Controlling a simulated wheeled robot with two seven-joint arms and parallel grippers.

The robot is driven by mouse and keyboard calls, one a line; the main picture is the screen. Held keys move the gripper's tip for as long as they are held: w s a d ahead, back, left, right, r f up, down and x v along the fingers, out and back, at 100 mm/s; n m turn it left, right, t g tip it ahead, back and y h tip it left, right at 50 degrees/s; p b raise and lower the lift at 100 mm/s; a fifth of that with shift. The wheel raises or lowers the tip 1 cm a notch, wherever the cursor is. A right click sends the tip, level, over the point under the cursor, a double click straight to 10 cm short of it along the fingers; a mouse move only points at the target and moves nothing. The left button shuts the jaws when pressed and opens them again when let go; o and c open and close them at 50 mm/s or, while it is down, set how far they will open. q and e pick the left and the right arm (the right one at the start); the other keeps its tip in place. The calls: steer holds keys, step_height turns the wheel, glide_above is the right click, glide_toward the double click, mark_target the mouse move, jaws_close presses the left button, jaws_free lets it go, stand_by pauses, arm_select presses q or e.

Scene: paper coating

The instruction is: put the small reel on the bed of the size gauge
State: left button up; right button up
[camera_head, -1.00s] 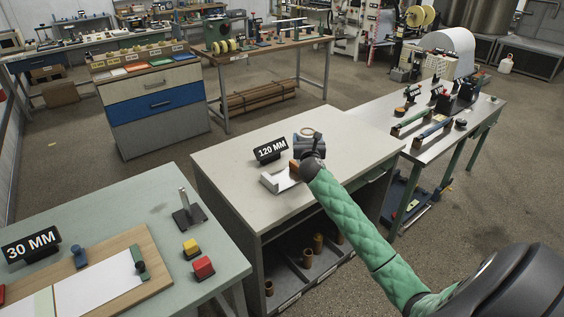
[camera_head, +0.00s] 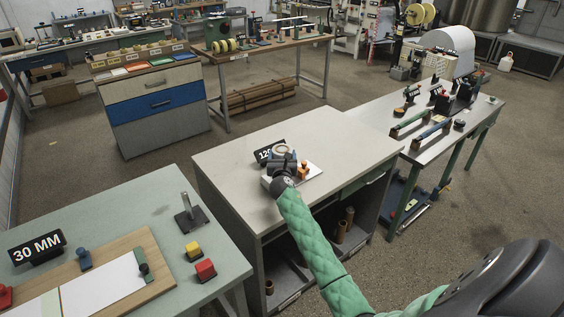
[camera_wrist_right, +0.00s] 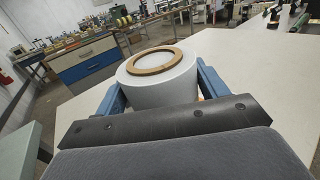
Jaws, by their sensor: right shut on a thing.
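The small reel (camera_wrist_right: 160,92) is a white roll with a brown ring core, upright between my right gripper's blue fingers in the right wrist view. It also shows as a pale ring (camera_head: 283,148) in the head view. My right gripper (camera_head: 283,159) is shut on it, over the left part of the size gauge. The gauge's white bed (camera_head: 315,168) and orange block (camera_head: 304,171) show to the right of the gripper; the rest is hidden. I cannot tell whether the reel touches the bed. My left gripper is not in view.
The gauge is on a grey-white cabinet table (camera_head: 335,135) with free room to the right and back. A black 120 MM sign (camera_head: 264,153) stands just behind the gripper, partly covered. A green table (camera_head: 120,215) with a 30 MM sign (camera_head: 37,246) is at left.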

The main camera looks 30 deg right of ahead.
steer(key=shift+a+f+p, duration=0.1)
steer(key=shift+f+p, duration=0.2)
steer(key=shift+f, duration=1.45)
steer(key=o, duration=1.1)
steer(key=shift+c, duration=0.2)
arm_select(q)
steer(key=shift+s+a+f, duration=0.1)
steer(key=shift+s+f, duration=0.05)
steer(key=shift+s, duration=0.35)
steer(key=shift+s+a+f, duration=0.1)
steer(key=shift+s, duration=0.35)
arm_select(e)
steer(key=shift+o, duration=0.6)
steer(key=shift+r, duration=0.1)
